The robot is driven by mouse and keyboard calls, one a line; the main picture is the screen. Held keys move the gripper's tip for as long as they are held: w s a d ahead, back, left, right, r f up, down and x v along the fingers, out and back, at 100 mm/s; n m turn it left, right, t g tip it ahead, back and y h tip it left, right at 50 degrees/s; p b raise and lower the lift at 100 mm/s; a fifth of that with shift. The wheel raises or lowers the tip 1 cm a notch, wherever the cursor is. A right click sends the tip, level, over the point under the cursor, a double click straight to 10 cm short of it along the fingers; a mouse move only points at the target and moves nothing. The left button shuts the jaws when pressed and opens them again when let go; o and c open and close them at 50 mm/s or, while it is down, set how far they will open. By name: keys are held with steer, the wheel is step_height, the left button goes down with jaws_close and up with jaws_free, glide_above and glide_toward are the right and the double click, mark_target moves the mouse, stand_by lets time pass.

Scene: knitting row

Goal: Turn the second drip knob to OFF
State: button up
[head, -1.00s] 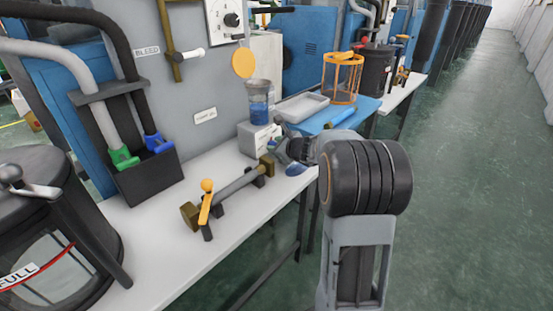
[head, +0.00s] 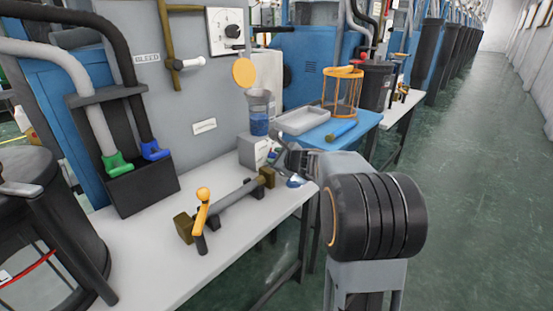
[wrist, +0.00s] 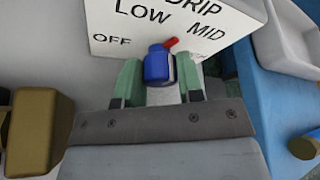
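A white drip box (head: 252,150) stands on the bench beneath a cup of blue liquid (head: 259,115). In the wrist view its face (wrist: 118,22) reads DRIP, OFF, LOW and MID. A blue knob (wrist: 157,64) sits on that face, with a red pointer (wrist: 172,44) aimed up and right, toward MID. My gripper (wrist: 159,75) is open at the knob, one pale green finger on each side. Thin gaps seem to separate fingers and knob; contact is unclear. In the head view my gripper (head: 292,165) is at the box's right side and hides part of it.
A dumbbell-like bar with an orange lever (head: 201,208) lies on the bench left of my gripper. The aisle floor (head: 470,170) on the right is clear.

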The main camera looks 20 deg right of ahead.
steer(key=shift+o, duration=0.7)
steer(key=shift+s+r, duration=0.15)
steer(key=shift+s, duration=0.1)
steer(key=p+v, duration=0.4)
steer(key=v, duration=0.9)
steer(key=shift+s, duration=0.15)
